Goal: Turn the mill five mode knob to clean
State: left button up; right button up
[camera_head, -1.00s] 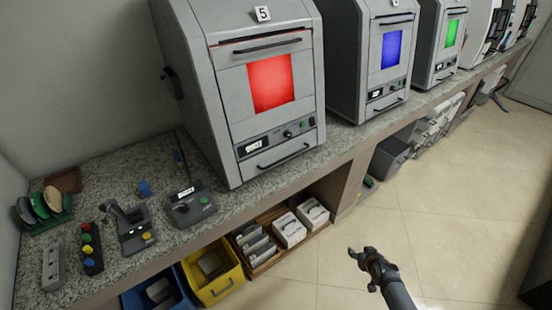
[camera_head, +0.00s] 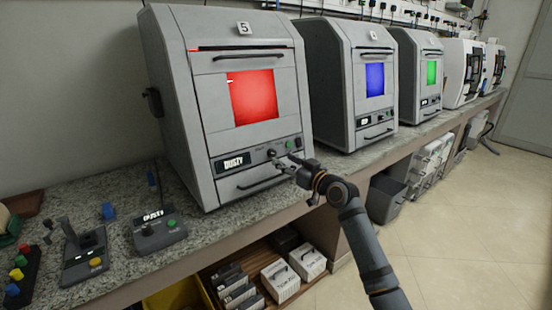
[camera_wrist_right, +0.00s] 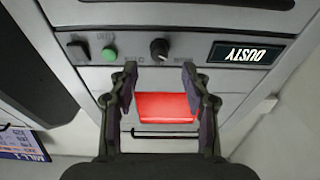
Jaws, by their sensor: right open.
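Mill five (camera_head: 170,100) is a grey cabinet with a "5" label and a red window. Its front panel has a display (camera_head: 233,161) reading "DUSTY", a dark mode knob (camera_head: 272,153) and a green button (camera_head: 290,145). In the right wrist view the black knob (camera_wrist_right: 159,48) with a pale mark lies just beyond and between the fingertips. My right gripper (camera_head: 282,162) is open and empty in front of the panel; it also shows in the wrist view (camera_wrist_right: 160,72). I cannot tell whether the fingers touch the panel. My left gripper is out of view.
A drawer handle (camera_head: 262,178) sits just below the panel. More mills with blue and green windows stand to the right. Open floor lies at lower right.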

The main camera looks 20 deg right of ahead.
aim_at(274, 154)
jog(key=x, duration=0.5)
grip_shut()
